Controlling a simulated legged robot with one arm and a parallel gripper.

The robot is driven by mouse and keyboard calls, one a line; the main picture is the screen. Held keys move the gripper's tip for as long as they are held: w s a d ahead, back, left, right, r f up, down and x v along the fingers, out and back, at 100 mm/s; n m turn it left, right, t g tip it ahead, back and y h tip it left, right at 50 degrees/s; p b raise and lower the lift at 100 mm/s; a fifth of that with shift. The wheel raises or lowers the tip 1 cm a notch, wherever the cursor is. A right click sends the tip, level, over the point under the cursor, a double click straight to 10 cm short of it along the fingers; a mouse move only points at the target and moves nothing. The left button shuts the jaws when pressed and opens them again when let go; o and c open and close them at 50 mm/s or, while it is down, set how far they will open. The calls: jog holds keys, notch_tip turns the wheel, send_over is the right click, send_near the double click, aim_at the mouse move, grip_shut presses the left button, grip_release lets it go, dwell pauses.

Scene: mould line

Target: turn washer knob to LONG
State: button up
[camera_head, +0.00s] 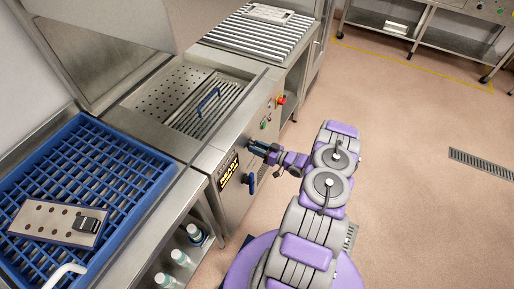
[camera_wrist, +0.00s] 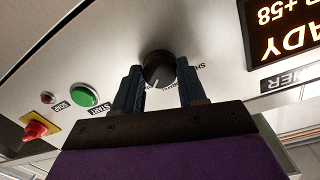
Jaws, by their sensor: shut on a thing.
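The washer (camera_head: 236,205) is a steel unit with controls on its front panel. Its round black knob (camera_wrist: 157,66) shows in the wrist view with a white pointer mark on its lower edge. In this view the panel lettering is upside down. A label beginning "SH" stands right of the knob; other lettering below it is partly hidden, so I cannot read the setting. My gripper (camera_wrist: 159,84) is shut on the knob, one dark blue finger on each side. In the head view my gripper (camera_head: 254,147) is at the panel and hides the knob.
A lit display (camera_head: 229,172) reads READY beside the knob. A green START button (camera_wrist: 89,94) and a red knob on yellow (camera_wrist: 36,130) are along the panel. A blue handle (camera_head: 250,183) sticks out below the display. A blue rack (camera_head: 150,169) lies left.

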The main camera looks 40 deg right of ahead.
jog(key=o, duration=1.1)
jog(key=shift+d, duration=0.2)
jog(key=shift+c, duration=0.2)
jog(key=shift+s, duration=0.1)
jog(key=p+v, duration=0.3)
jog(key=v, duration=1.4)
jog(key=shift+d, duration=0.15)
